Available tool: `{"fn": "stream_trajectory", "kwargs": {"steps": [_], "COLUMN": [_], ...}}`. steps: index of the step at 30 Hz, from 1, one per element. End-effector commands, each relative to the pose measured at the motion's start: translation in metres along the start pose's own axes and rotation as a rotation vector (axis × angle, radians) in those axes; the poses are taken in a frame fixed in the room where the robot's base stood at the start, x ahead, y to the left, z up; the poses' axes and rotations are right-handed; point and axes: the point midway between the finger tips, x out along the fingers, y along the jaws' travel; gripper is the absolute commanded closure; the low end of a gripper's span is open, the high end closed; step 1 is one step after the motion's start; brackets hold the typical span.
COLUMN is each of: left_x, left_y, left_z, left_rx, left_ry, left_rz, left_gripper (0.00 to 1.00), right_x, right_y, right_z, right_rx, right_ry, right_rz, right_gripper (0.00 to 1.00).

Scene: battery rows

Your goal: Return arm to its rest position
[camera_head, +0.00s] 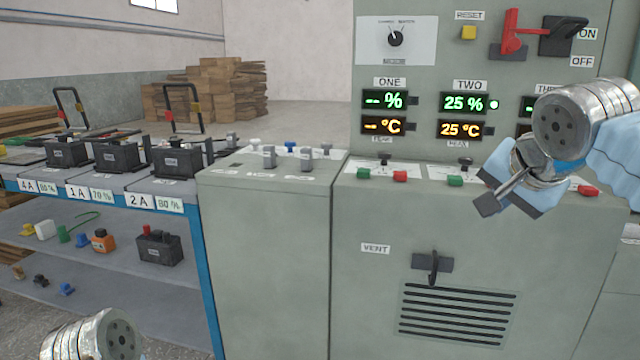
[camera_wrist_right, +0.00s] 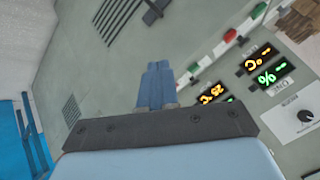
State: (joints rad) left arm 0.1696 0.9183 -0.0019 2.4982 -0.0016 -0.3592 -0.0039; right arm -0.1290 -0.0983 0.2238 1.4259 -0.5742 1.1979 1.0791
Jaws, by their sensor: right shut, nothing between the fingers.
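My right arm comes in from the right in the head view, in front of the control cabinet (camera_head: 270,250). My right gripper (camera_head: 488,204) hangs before the panel, just right of the terminals under display TWO (camera_head: 466,104). In the right wrist view its blue fingers (camera_wrist_right: 155,85) are shut together with nothing between them, clear of the cabinet face. Only a silver link of my left arm (camera_head: 95,337) shows at the bottom left; the left gripper is out of the picture.
Displays ONE (camera_head: 384,100) show dashes; TWO reads 25 % and 25 °C. A red lever (camera_head: 511,32) stands at the upper right. A vent handle (camera_head: 433,265) projects from the front. Batteries (camera_head: 117,157) stand on the blue-framed rack (camera_head: 212,270) at left.

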Motion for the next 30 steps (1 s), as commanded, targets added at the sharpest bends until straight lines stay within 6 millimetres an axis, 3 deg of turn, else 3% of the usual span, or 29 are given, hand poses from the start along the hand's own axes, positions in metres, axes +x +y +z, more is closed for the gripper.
{"fn": "stream_trajectory", "kwargs": {"steps": [8,14,17,20,24,27,30], "left_x": [0.0,0.001,0.001,0.001,0.001,0.002,0.002], "left_y": [0.001,0.002,0.003,0.004,0.006,0.007,0.008], "left_z": [0.001,0.001,0.002,0.003,0.004,0.004,0.005], "left_rx": [0.002,0.003,0.005,0.006,0.009,0.01,0.012], "left_ry": [-0.002,-0.003,-0.005,-0.006,-0.009,-0.011,-0.013], "left_rz": [0.002,0.003,0.004,0.006,0.008,0.01,0.011], "left_gripper": [0.33,0.33,0.33,0.33,0.33,0.33,0.33], "right_x": [0.079,0.167,0.227,0.286,0.346,0.371,0.378], "right_y": [-0.01,-0.007,0.007,0.033,0.088,0.138,0.191], "right_z": [0.035,0.088,0.136,0.198,0.291,0.36,0.422], "right_rx": [-0.122,-0.242,-0.31,-0.371,-0.419,-0.435,-0.445], "right_ry": [-0.099,-0.224,-0.32,-0.427,-0.562,-0.646,-0.71], "right_rz": [0.001,-0.014,-0.029,-0.052,-0.082,-0.091,-0.084], "right_gripper": [1.0,1.0,1.0,1.0,1.0,1.0,1.0]}}
